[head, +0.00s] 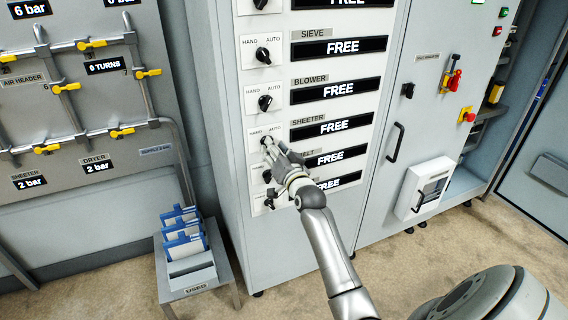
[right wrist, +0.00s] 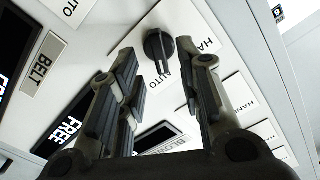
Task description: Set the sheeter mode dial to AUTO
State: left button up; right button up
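The sheeter mode dial (head: 266,140) is a black knob on a white HAND/AUTO plate beside the SHEETER label, partly hidden by my right gripper in the head view. In the right wrist view the dial (right wrist: 158,46) shows whole, between and beyond the fingertips, with a light mark on its bar. My left gripper is out of view.
The blower dial (head: 265,102) and sieve dial (head: 262,54) sit above on the same panel. The belt dial (head: 267,176) is just below, close to my right gripper. A stand with blue-edged card holders (head: 185,225) is on the floor at left. A cabinet handle (head: 394,142) sticks out at right.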

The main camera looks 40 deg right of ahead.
jog(key=v, duration=0.9)
jog(key=shift+s+a, duration=0.15)
jog(key=shift+s, duration=0.15)
jog(key=shift+w+f, duration=0.1)
jog(key=s+a+f+n+g+y, duration=0.1)
jog(key=s+a+f+n+g, duration=0.15)
jog(key=f, duration=1.05)
jog(key=s+a+f+n+g+y, duration=0.1)
jog(key=s+a+f+g, duration=0.25)
jog(key=f, duration=0.85)
jog(key=s+a+f+n+g+y, duration=0.1)
jog(key=s+a+f+g, duration=0.2)
jog(key=f, duration=1)
jog(key=s+a+f+n+g, duration=0.2)
jog(key=s+f, duration=0.5)
jog(key=s, duration=0.6)
jog(key=s+a+f+n+g, duration=0.2)
jog(key=s+f, duration=0.6)
jog(key=s, duration=0.5)
jog(key=s+a+f+n+g+y, duration=0.1)
jog(key=s+a+f+n+g, duration=0.1)
jog(key=s+f, duration=0.6)
jog(key=s+a+g, duration=0.1)
jog(key=s+a, duration=0.1)
jog(key=s, duration=0.4)
jog(key=shift+n+g, duration=0.3)
jog(key=shift+n, duration=0.05)
jog(key=shift+f, duration=0.1)
